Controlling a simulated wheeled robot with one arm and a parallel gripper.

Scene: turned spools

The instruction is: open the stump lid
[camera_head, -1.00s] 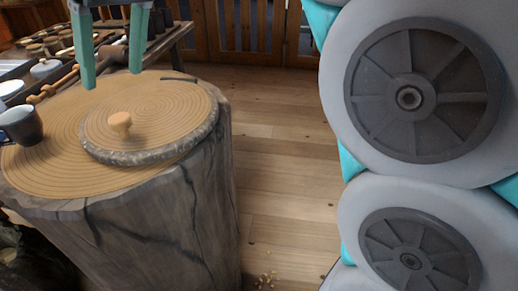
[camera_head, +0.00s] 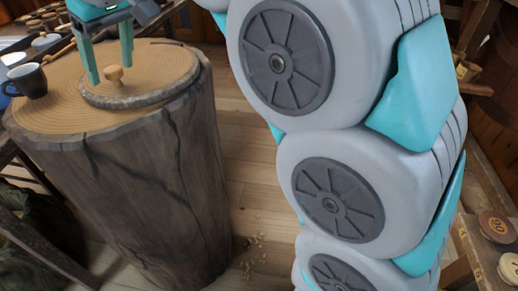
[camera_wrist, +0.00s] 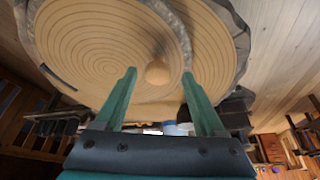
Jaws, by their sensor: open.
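The stump lid (camera_head: 158,72) is a round wooden disc with growth rings and a bark edge, lying on top of the stump (camera_head: 40,117). In the wrist view, the lid (camera_wrist: 95,45) fills the upper part, and the knob (camera_wrist: 157,73) shows between and just beyond my fingertips (camera_wrist: 160,72). I see no contact with the knob.
A dark mug (camera_head: 27,80) stands on the stump's left side. A table with small turned pieces (camera_head: 45,40) is behind it. Wood chips (camera_head: 253,250) lie on the floor right of the stump. Numbered round pieces (camera_head: 495,226) sit at the far right.

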